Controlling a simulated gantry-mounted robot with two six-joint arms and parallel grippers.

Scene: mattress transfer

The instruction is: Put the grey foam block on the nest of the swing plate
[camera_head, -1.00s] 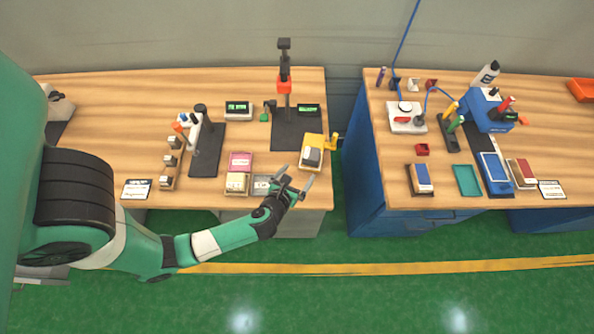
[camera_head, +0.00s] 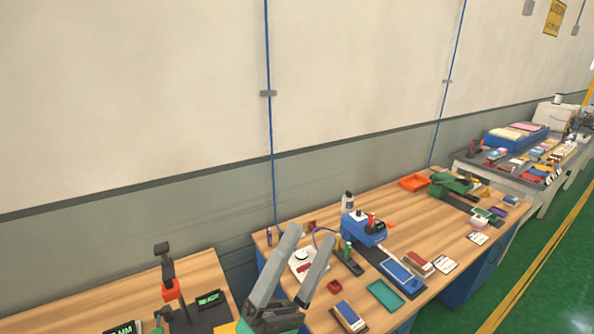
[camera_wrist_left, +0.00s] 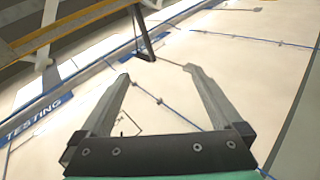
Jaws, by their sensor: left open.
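My left gripper (camera_head: 308,240) is raised at the bottom middle of the head view, in front of the second workbench. Its two grey fingers are apart, with nothing between them. The left wrist view also shows the open gripper (camera_wrist_left: 158,73), empty and pointing at the wall and upper structure. I cannot pick out a grey foam block in either current view. A sliver of a yellow fixture (camera_head: 224,328) shows at the bottom edge of the head view; I cannot tell whether it is the swing plate. My right gripper is not in view.
The second workbench (camera_head: 385,210) carries a blue device (camera_head: 362,229), a teal tray (camera_head: 385,295), an orange tray (camera_head: 413,183) and several pads. A black stand with a red part (camera_head: 171,290) rises from the left bench. A further table stands at far right.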

